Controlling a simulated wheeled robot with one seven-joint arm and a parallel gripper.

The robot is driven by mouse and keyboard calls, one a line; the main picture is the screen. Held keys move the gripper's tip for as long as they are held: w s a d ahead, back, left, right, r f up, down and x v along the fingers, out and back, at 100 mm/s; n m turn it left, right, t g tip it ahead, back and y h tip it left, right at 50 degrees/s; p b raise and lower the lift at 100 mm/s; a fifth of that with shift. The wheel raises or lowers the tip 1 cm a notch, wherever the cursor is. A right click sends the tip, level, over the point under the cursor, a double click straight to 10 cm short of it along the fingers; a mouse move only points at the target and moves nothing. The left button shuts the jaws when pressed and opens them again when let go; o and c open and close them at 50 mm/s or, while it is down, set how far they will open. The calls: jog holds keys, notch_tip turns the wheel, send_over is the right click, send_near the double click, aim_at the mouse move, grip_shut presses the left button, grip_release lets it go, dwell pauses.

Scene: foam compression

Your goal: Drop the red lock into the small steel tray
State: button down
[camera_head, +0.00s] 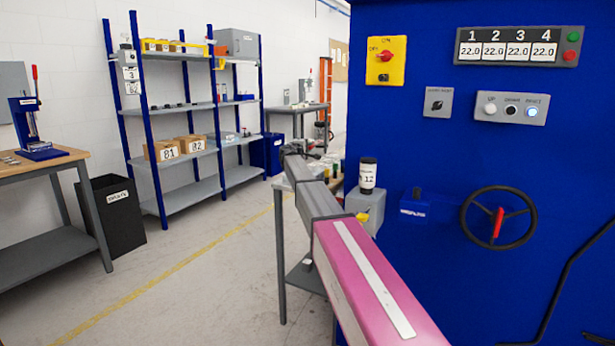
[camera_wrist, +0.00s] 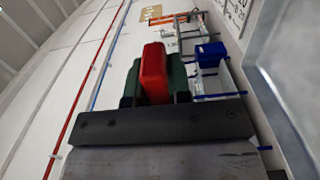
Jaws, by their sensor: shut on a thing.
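The red lock (camera_wrist: 154,76) shows in the wrist view as a red block between the dark green fingers of my gripper (camera_wrist: 156,68). My gripper is shut on it and holds it. In the head view my arm reaches away toward a work table, and its far end is small and dark, so the lock cannot be made out there. I cannot make out the small steel tray in either view.
A work table (camera_head: 284,186) with small items stands beside the large blue machine (camera_head: 450,200) on the right. A blue-posted shelf (camera_head: 190,105) and a black bin (camera_head: 112,215) stand at left. The floor between is clear.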

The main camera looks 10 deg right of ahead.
jog(key=shift+f, duration=2.95)
jog(key=c, duration=1)
grip_release()
jog(key=shift+s+a, duration=0.1)
jog(key=shift+s, duration=0.05)
jog(key=v, duration=1)
jog(key=shift+s+a, duration=0.15)
jog(key=shift+s, duration=0.1)
